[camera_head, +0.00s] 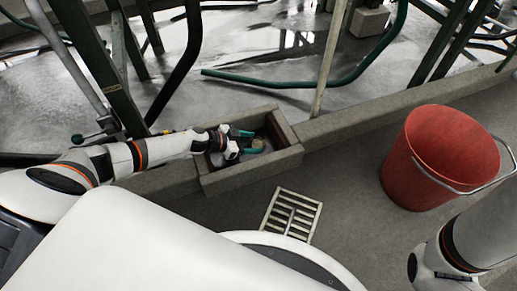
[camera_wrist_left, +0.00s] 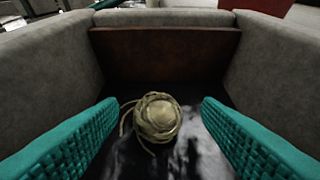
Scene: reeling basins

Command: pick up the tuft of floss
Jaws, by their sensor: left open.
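The tuft of floss (camera_wrist_left: 157,118) is a small, pale yellow-green coiled bundle with loose strands at its left and lower edge. It lies on the dark, wet-looking bottom of a stone-walled basin (camera_head: 251,173). In the head view the tuft (camera_head: 258,144) shows small beside the gripper's fingers. My left gripper (camera_head: 248,142) reaches into the basin. Its teal ribbed fingers are open, one on each side of the tuft in the left wrist view (camera_wrist_left: 160,140), with gaps on both sides. My right arm shows at the lower right, but its gripper is out of view.
A red bucket (camera_head: 425,160) with a wire handle stands on the floor to the right. A slatted grate (camera_head: 291,215) lies in front of the basin. The basin's walls rise close around my left gripper. Green pipes and posts stand behind.

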